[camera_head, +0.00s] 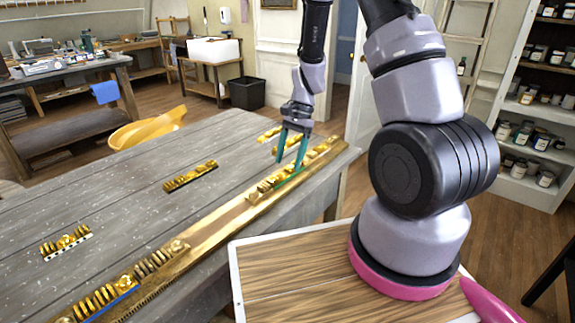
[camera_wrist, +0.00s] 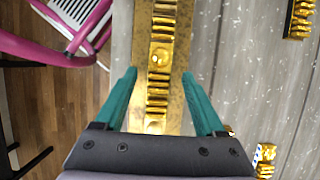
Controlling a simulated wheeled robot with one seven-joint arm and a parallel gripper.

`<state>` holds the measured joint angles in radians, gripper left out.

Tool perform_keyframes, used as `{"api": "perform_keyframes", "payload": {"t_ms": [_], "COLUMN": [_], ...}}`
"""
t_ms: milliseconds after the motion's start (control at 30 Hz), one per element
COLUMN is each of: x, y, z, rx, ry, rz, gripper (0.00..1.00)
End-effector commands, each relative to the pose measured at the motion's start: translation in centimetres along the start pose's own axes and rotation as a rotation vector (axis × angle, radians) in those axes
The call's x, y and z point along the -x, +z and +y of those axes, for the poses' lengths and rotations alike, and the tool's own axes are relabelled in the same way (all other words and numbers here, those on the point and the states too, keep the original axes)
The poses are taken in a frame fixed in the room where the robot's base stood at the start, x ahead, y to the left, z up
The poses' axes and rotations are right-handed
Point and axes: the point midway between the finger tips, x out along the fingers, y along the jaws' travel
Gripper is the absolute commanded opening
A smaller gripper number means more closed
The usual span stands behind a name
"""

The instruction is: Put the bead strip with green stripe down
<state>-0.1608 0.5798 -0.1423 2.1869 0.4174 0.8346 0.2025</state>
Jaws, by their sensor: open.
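The bead strip with green stripe (camera_head: 268,185) is gold and lies along the gilt rail (camera_head: 215,228) near the right end of the grey table, its green edge facing the front. My gripper (camera_head: 289,163) is open, with its teal fingers just above and around the strip's area. In the wrist view, gold beadwork (camera_wrist: 159,58) runs lengthwise between the spread fingers (camera_wrist: 159,76). No green edge shows there, and I cannot tell whether the fingers touch the strip.
A blue-striped strip (camera_head: 112,298) lies on the rail's near-left part. A checked-edge strip (camera_head: 65,242) and a black-edged strip (camera_head: 190,176) lie apart on the grey table (camera_head: 125,205). Another gold piece (camera_head: 269,134) is behind my gripper. Bare tabletop lies between them.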

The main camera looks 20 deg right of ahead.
Motion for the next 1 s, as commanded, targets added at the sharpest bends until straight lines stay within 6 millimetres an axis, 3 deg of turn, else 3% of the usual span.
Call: {"api": "perform_keyframes", "payload": {"t_ms": [200,400,733,867,1000], "x": [5.0,8.4,10.5,13.4,18.4], "y": [-0.1,0.0,0.3,1.8,4.8], "z": [-0.1,-0.1,0.1,0.6,2.2], "rx": [0.0,0.002,0.012,0.069,0.184], "ry": [-0.005,-0.003,-0.011,-0.063,-0.152], "rz": [0.004,0.002,0.009,0.05,0.141], "gripper": [0.72,0.72,0.72,0.72,0.72]}}
